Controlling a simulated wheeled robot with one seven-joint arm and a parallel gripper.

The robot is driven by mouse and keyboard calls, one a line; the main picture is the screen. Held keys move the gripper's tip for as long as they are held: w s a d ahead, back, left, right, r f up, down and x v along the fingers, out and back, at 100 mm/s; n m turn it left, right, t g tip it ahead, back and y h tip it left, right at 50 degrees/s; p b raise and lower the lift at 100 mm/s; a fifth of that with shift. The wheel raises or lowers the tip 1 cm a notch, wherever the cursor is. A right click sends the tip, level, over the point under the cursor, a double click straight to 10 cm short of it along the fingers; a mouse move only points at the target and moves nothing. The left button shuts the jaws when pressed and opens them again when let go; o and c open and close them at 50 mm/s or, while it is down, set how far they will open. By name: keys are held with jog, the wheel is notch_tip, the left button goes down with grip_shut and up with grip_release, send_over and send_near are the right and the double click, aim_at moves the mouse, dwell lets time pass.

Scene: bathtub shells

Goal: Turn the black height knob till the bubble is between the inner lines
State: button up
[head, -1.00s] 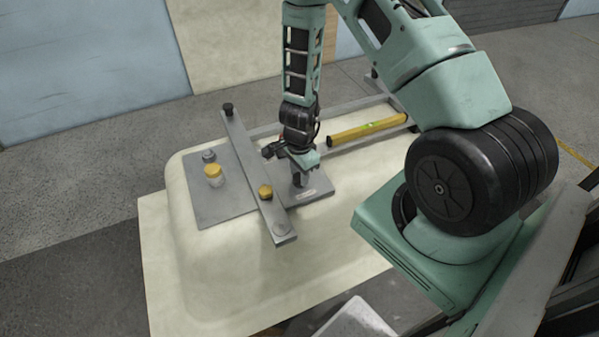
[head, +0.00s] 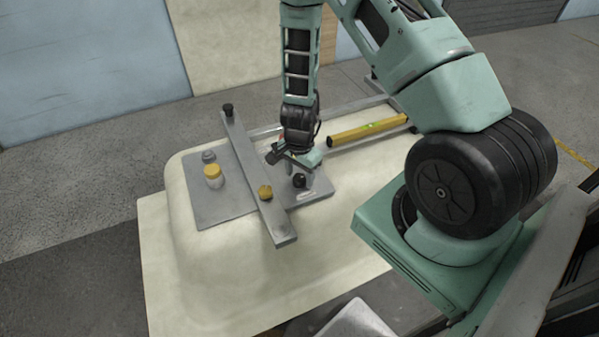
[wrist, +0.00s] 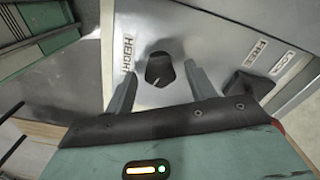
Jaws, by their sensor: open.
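The black height knob (head: 299,181) stands on the grey metal plate, just below my gripper (head: 298,162) in the head view. In the wrist view the knob (wrist: 159,68) has a pointed side and sits by a label reading "HEIGH", its end hidden. My gripper (wrist: 158,72) is open, one finger on each side of the knob in that view, with gaps showing. I cannot tell whether the fingertips reach down around it. The yellow level (head: 368,130) lies on a rail behind, with a green vial; its bubble and lines are too small to read.
A second black knob (wrist: 246,84) sits near the FREE and LOCK labels, close to the right finger.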

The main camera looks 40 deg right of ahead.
aim_at(299, 177)
jog(key=shift+r, duration=0.1)
notch_tip(299, 177, up, 17)
jog(key=p, duration=0.2)
jog(key=shift+r, duration=0.15)
dwell(2.5)
